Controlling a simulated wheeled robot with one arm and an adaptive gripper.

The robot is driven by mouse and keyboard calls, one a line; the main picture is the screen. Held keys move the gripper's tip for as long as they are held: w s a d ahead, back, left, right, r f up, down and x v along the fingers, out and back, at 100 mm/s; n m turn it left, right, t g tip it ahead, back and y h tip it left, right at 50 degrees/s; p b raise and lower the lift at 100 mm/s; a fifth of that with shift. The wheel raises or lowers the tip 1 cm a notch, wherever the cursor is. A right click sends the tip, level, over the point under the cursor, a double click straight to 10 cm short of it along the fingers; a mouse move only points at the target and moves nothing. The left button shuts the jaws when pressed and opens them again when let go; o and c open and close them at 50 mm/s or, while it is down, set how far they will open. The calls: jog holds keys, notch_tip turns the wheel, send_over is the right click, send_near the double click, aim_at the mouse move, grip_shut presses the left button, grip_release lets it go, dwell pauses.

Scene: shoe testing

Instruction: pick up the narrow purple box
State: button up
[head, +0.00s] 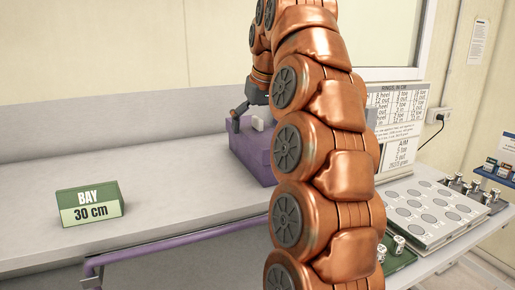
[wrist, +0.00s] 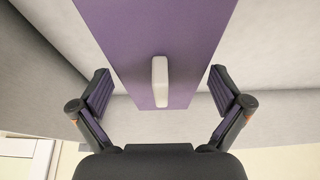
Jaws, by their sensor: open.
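The narrow purple box (head: 248,148) sits on the grey bench, partly hidden behind my arm in the head view. A small white block (head: 258,124) shows on top of it. In the wrist view the purple box (wrist: 125,40) runs down the middle as a long panel, with the white block (wrist: 160,80) near its lower end. My gripper (wrist: 159,92) is open, one finger on each side of the panel, with a gap to it on both sides. In the head view my gripper (head: 238,118) is at the box's top; whether it touches cannot be told.
A green sign reading "BAY 30 cm" (head: 90,204) stands on the bench at left. A tray with round grey discs (head: 432,212) and small metal weights (head: 393,247) are at right. The bench between sign and box is clear.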

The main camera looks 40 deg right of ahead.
jog(key=shift+w+f, duration=0.25)
jog(key=shift+f, duration=0.3)
jog(key=shift+c, duration=0.3)
jog(key=c, duration=1.1)
jog(key=shift+r, duration=0.1)
